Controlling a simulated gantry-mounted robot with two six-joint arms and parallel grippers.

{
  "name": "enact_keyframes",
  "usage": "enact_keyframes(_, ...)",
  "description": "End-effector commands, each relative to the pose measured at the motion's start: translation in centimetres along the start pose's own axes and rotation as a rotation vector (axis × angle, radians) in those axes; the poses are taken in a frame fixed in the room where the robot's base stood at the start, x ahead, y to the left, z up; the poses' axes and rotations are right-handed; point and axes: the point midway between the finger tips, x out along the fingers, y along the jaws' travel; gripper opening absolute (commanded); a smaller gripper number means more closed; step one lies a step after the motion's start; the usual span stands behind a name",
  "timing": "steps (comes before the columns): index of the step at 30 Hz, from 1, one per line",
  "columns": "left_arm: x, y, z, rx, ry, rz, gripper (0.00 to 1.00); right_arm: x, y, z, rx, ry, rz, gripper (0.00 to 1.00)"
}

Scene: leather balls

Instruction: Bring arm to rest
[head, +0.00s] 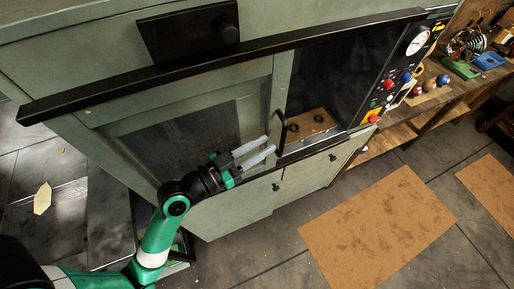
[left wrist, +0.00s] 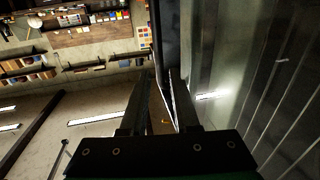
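My left gripper (head: 268,147) reaches in from the lower left in front of the green cabinet (head: 232,212). Its two pale fingers are apart, with nothing seen held between them. The fingertips are close to a black bar handle (head: 281,130) at the edge of the cabinet's window; I cannot tell whether they touch it. In the left wrist view the gripper (left wrist: 159,75) shows two dark fingers with a gap between them. A dark upright edge (left wrist: 159,40) lies just beyond the tips. My right gripper is not in view.
A control panel with a gauge (head: 418,41) and a red button (head: 374,118) is right of the window. Several balls (head: 429,85) lie on the wooden workbench at the right. A brown mat (head: 378,225) lies on the floor. A long black bar (head: 180,72) crosses the cabinet top.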

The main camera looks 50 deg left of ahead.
Motion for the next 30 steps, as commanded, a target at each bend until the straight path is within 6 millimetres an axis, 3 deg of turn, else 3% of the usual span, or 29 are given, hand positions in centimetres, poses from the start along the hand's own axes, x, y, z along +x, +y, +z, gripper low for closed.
enact_keyframes(6, -1.7, 0.0, 0.0, 0.001, 0.0, -0.001, 0.29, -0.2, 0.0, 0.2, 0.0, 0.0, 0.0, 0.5)
enact_keyframes(23, -1.6, 0.3, 0.0, 0.001, 0.0, 0.008, 0.29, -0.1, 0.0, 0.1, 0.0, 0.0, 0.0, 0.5)
enact_keyframes(26, -0.5, 1.5, -2.1, 0.022, 0.048, 0.046, 0.29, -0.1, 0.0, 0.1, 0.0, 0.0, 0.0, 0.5)
enact_keyframes(29, 1.5, 3.5, -7.4, 0.073, 0.167, 0.108, 0.29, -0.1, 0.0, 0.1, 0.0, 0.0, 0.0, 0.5)
enact_keyframes(30, 2.3, 4.5, -10.3, 0.107, 0.232, 0.13, 0.29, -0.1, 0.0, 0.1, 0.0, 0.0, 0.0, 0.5)
